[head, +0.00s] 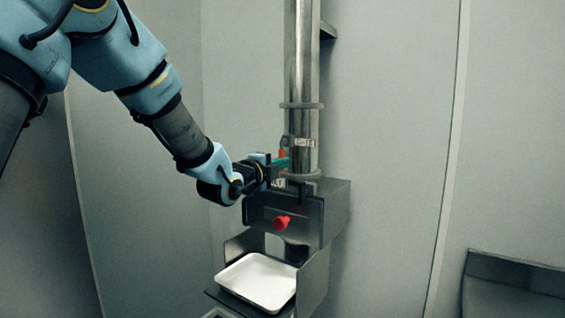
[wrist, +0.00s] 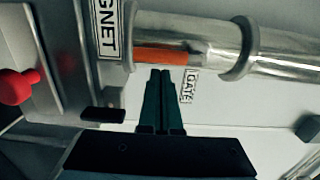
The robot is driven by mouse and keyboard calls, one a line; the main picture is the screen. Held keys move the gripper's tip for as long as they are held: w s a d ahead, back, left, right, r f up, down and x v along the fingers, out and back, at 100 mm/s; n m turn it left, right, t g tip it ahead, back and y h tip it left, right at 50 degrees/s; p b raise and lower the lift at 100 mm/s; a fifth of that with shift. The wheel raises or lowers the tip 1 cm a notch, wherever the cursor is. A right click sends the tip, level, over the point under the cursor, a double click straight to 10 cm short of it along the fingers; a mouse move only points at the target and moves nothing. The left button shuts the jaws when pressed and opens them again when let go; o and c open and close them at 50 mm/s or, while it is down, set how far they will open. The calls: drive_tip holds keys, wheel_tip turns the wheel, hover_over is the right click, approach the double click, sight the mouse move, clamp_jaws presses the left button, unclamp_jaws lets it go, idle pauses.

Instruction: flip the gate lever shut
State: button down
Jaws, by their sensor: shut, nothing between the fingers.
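The gate lever is an orange bar that lies along the steel pipe; in the wrist view the lever (wrist: 160,56) sits just beyond my fingertips, and in the head view the lever (head: 282,154) is partly hidden by my fingers. A small GATE label (wrist: 188,86) is on the wall side near it. My gripper (head: 284,163) has dark green fingers and is shut and empty. Its fingertips also show in the wrist view (wrist: 161,72), close to the lever's side. I cannot tell whether they touch it.
The steel pipe (head: 301,70) rises above a dark housing (head: 338,205) with a red knob (head: 282,222) on its front. A white tray (head: 258,282) sits on the shelf below. A MAGNET label (wrist: 105,28) is beside the pipe. A dark bench (head: 515,280) stands at lower right.

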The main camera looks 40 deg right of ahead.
drive_tip(key=shift+f+b, duration=0.2)
drive_tip(key=shift+b, duration=0.3)
drive_tip(key=shift+w+a+m+b, duration=0.15)
drive_tip(key=shift+w+m+b, duration=0.4)
drive_tip(key=shift+b, duration=0.95)
drive_tip(key=shift+s+f+m+b, duration=0.1)
drive_tip(key=shift+s+m+b, duration=0.1)
drive_tip(key=shift+m+b, duration=0.1)
drive_tip(key=w+a+r+m+b, duration=0.1)
drive_tip(key=w+m+b, duration=0.2)
drive_tip(key=m+b, duration=0.5)
drive_tip(key=w+r+m+b, duration=0.2)
drive_tip(key=m+b, duration=0.7)
drive_tip(key=b, duration=0.7)
drive_tip(key=shift+w+a+r+h, duration=0.25)
drive_tip(key=shift+w+a+h, duration=0.15)
drive_tip(key=shift+w, duration=0.45)
